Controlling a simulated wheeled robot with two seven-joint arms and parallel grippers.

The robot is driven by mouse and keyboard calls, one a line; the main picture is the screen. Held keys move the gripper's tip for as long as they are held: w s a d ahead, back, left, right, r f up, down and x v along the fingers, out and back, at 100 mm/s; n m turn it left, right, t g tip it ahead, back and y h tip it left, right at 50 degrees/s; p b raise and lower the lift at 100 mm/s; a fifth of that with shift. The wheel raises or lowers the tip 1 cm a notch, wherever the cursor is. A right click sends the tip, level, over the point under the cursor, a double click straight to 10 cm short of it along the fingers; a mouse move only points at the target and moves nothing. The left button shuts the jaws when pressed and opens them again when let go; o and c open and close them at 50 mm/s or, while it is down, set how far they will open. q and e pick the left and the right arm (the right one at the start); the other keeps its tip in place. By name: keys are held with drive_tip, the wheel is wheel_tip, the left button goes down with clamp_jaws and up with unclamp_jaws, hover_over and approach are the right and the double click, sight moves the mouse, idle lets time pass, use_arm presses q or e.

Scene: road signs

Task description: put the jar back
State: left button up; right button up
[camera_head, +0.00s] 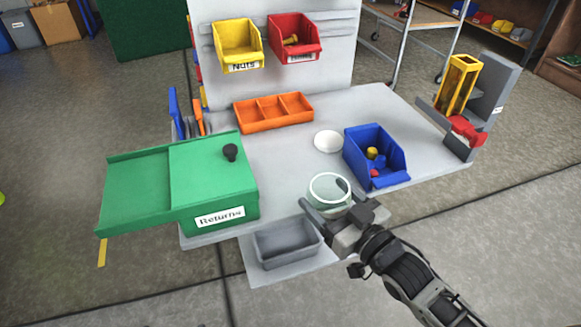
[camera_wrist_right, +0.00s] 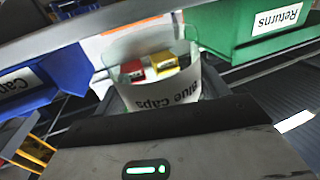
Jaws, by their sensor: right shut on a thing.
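A clear glass jar (camera_head: 330,188) with a pale rim stands roughly upright at the table's front edge. My right gripper (camera_head: 327,212) is shut on it from the front right. I cannot tell whether the jar touches the tabletop. In the right wrist view the jar (camera_wrist_right: 158,92) bears a white label reading "Blue Caps". Red and yellow shapes show in or through its glass; I cannot tell which. A white round disc (camera_head: 328,141) lies on the table behind the jar. My left gripper is not in view.
The blue bin (camera_head: 354,157) with small parts stands right of the disc. The green "Returns" box (camera_head: 190,185) is at left, the grey tray (camera_head: 262,255) in front. An orange divided tray (camera_head: 258,127) lies behind; yellow (camera_head: 235,52) and red (camera_head: 290,50) bins hang above.

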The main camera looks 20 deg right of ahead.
drive_tip(key=x, duration=1.3)
drive_tip(key=shift+s+f, duration=0.1)
drive_tip(key=shift+f, duration=0.15)
drive_tip(key=shift+f, duration=0.15)
drive_tip(key=o, duration=1)
